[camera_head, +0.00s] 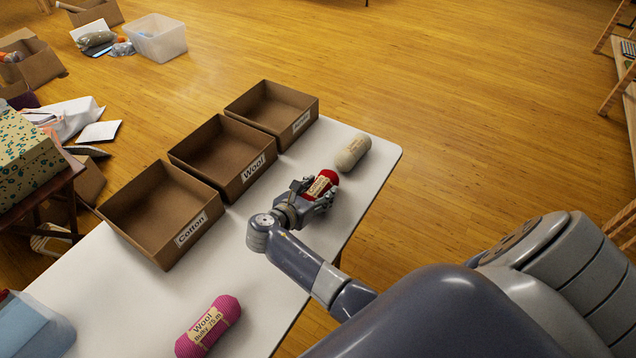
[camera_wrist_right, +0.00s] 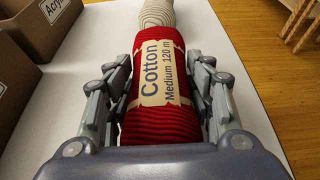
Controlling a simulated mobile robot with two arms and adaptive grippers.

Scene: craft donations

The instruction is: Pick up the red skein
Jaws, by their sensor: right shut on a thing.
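The red skein (camera_head: 331,176) has a tan paper band. In the right wrist view the band of the red skein (camera_wrist_right: 165,116) reads "Cotton Medium 120 m". My right gripper (camera_head: 318,194) is shut on it, with fingers along both sides of it; the fingers also show in the right wrist view (camera_wrist_right: 160,82). The skein is at the table's right side, near the Wool box; I cannot tell whether it touches the table. My left gripper is not in view.
Open boxes labelled Cotton (camera_head: 118,222), Wool (camera_head: 190,176) and a third (camera_head: 243,122) line the white table (camera_head: 110,285). A cream skein (camera_head: 353,153) lies just beyond the red one. A pink wool skein (camera_head: 208,326) lies at the front. Bare table separates them.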

